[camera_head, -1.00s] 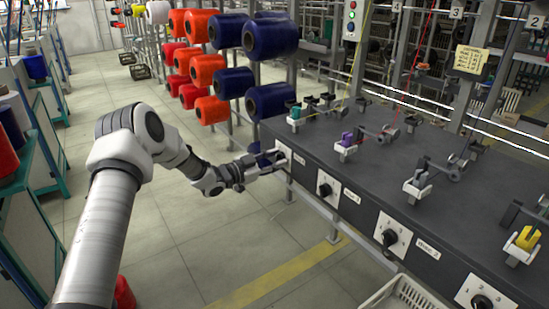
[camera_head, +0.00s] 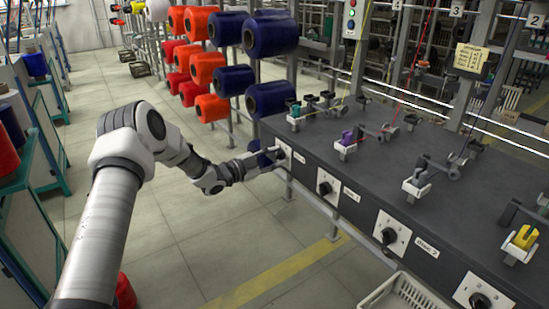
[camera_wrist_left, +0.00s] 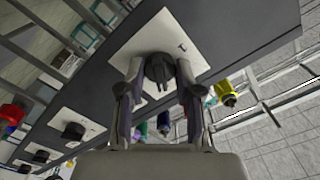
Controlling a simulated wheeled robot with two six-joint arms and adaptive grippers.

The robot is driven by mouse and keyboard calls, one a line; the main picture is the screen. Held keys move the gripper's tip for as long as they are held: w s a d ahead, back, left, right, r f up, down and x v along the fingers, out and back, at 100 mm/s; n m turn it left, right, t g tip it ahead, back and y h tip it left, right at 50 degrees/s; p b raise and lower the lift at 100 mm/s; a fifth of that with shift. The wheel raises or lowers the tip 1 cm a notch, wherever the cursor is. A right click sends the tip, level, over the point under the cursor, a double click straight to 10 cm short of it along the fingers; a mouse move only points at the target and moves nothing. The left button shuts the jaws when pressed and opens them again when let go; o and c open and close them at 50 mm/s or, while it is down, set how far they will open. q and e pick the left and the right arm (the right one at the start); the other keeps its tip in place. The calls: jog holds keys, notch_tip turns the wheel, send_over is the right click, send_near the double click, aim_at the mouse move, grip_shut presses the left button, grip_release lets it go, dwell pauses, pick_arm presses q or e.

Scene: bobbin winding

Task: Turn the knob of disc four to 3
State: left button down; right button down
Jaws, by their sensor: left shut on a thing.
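The far-left knob, which I take to be disc four's, is a dark knob (camera_wrist_left: 158,70) on a white plate (camera_wrist_left: 150,38) in the left wrist view. A mark like a 1 shows on the plate near it. In the head view its white plate (camera_head: 284,154) is on the front of the long dark bench, at the far end. My left gripper (camera_head: 274,158) reaches it from the left. In the left wrist view its two fingers (camera_wrist_left: 158,75) are shut on the knob, one on each side. The knob's exact setting is hard to read. My right gripper is not in view.
More knobs on white plates (camera_head: 329,187) (camera_head: 393,238) line the bench front (camera_head: 350,215) toward the camera. A pale crate (camera_head: 400,292) stands below at the lower right. Bobbin racks with blue spools (camera_head: 270,37) rise behind.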

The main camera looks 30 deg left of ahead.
pick_arm(q)
jog(key=c, duration=0.8)
grip_release()
jog(key=shift+o, duration=0.2)
jog(key=v, duration=1.2)
jog(key=shift+f, duration=0.1)
